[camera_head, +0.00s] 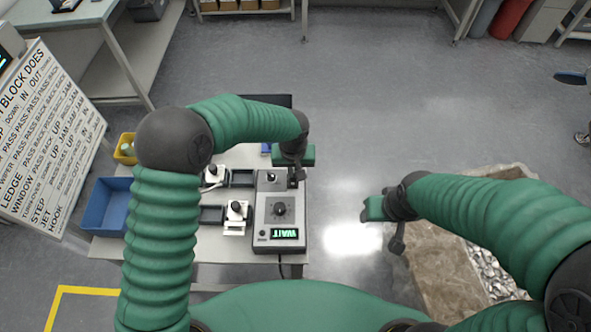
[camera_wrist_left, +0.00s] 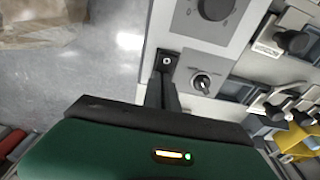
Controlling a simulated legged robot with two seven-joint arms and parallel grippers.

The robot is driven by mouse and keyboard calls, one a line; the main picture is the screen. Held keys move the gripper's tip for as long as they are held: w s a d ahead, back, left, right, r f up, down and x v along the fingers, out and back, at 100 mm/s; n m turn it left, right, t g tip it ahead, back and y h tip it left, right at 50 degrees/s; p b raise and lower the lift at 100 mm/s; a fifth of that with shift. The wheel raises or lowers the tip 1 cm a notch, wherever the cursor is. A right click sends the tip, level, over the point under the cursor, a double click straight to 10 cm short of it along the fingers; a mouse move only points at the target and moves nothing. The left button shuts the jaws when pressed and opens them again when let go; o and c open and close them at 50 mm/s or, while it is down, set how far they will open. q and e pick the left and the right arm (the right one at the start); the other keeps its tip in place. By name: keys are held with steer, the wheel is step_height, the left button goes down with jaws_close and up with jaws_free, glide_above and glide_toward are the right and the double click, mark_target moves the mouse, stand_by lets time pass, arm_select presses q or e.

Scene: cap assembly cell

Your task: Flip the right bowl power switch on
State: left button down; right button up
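A grey control box (camera_head: 280,215) stands on the table, with a round knob (camera_head: 279,209) and a lit green display (camera_head: 285,233) whose text is upside down. A small toggle switch (camera_head: 271,177) sits near its far edge; it also shows in the left wrist view (camera_wrist_left: 202,82). My left gripper (camera_head: 292,181) points down at the box's far right corner. In the left wrist view its dark fingers (camera_wrist_left: 163,86) look together, beside a black square part with a white mark (camera_wrist_left: 167,60). Contact is unclear. My right gripper (camera_head: 397,238) hangs over the floor, away from the box.
Black-and-white fixtures (camera_head: 236,211) stand left of the box. A blue bin (camera_head: 107,206) and a yellow bin (camera_head: 126,149) are at the table's left. A text board (camera_head: 45,140) leans at far left. A stone-filled crate (camera_head: 440,282) lies under my right arm.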

arm_select(q)
steer(key=shift+a, duration=0.5)
steer(key=shift+s, duration=0.15)
steer(key=shift+s+d+r, duration=0.1)
steer(key=shift+s+d, duration=0.2)
steer(key=shift+s, duration=0.2)
steer(key=shift+s+d+r, duration=0.1)
steer(key=shift+s, duration=0.05)
arm_select(e)
steer(key=shift+a+r, duration=0.1)
arm_select(q)
steer(key=shift+r, duration=0.1)
arm_select(e)
steer(key=shift+a+r, duration=0.1)
steer(key=shift+r, duration=0.05)
